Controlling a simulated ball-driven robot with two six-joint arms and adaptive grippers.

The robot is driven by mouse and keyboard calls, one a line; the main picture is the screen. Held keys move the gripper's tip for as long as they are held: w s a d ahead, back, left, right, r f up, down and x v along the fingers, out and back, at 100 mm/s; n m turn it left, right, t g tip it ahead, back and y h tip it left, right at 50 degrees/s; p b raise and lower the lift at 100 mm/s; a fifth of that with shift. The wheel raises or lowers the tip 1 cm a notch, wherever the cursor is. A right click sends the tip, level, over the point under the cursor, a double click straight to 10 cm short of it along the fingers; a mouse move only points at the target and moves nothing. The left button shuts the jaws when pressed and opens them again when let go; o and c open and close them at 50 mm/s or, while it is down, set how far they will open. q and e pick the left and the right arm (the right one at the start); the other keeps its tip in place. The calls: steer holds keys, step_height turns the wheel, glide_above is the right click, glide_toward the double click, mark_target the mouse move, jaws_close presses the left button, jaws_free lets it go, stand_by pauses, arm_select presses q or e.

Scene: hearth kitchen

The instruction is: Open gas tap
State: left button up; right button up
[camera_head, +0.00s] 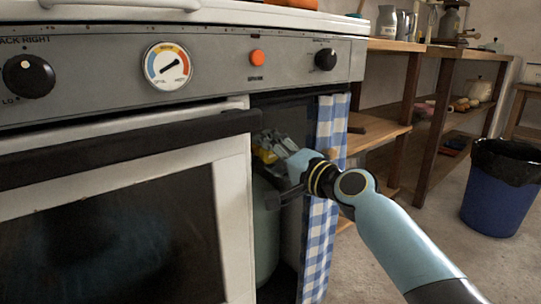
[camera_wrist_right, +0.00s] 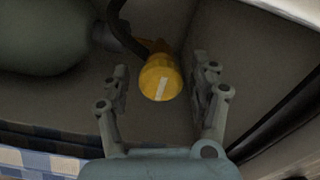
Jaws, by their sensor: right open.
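The gas tap is a yellow knob (camera_wrist_right: 161,79) with a pale mark on its face, in the middle of the right wrist view. A dark hose (camera_wrist_right: 124,34) runs to it. My right gripper (camera_wrist_right: 163,84) is open, with one finger on each side of the knob; I cannot tell whether they touch it. In the head view my right gripper (camera_head: 279,158) reaches into the compartment beside the oven, and yellow shows by its fingertips. A green gas cylinder (camera_head: 265,232) stands below it, partly hidden by the gripper. My left gripper is not in view.
A blue checked curtain (camera_head: 325,207) hangs at the compartment's right side, close to my right wrist. The oven door (camera_head: 236,200) and its dark handle (camera_head: 130,141) are to the left. Wooden shelves (camera_head: 440,130) and a blue bin (camera_head: 500,198) stand at the right.

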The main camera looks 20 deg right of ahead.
steer(key=v, duration=1.2)
